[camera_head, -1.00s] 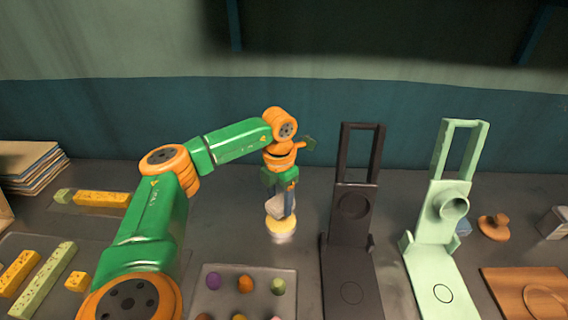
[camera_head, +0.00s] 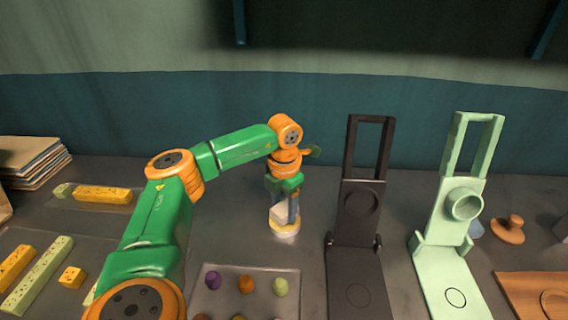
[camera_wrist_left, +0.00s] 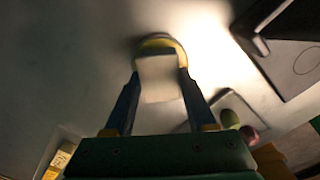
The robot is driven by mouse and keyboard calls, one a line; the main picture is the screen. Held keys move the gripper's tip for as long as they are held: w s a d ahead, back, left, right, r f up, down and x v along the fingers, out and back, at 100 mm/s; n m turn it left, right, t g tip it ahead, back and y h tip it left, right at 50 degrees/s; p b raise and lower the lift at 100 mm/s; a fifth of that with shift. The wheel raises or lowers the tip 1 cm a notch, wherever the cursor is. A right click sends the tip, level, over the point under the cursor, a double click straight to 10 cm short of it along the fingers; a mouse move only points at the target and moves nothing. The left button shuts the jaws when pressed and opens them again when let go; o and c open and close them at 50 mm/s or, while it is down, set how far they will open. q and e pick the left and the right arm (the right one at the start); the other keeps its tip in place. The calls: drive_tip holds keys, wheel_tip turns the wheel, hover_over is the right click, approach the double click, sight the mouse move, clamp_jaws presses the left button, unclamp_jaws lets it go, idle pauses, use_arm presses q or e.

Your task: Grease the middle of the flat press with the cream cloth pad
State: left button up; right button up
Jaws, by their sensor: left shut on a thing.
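My left gripper (camera_head: 284,208) is shut on the cream cloth pad (camera_head: 279,213). The pad is low at a small round pot with a yellow top and pale base (camera_head: 285,231); the wrist view shows the pad (camera_wrist_left: 160,78) against the pot's yellow rim (camera_wrist_left: 158,43). I cannot tell how firmly they touch. Two hinged presses stand open to the right: a dark one (camera_head: 345,262) and a mint green one (camera_head: 437,262). Each has a ring outline on its flat lower plate and a raised upper plate. My right gripper is out of view.
A tray of small coloured balls (camera_head: 262,292) lies in front of the pot. Yellow and green bars (camera_head: 42,270) lie at left, near stacked boards (camera_head: 32,160). A wooden knob (camera_head: 508,230) and wooden board (camera_head: 535,288) are at right. Counter between pot and dark press is clear.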

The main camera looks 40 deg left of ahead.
sight(284, 208)
use_arm(q)
drive_tip(key=shift+f+b, duration=0.3)
drive_tip(key=shift+f, duration=0.15)
idle(0.3)
drive_tip(key=shift+s, duration=0.1)
idle(0.9)
wheel_tip(284, 208, up, 7)
drive_tip(key=p, duration=0.7)
drive_tip(key=shift+r, duration=0.1)
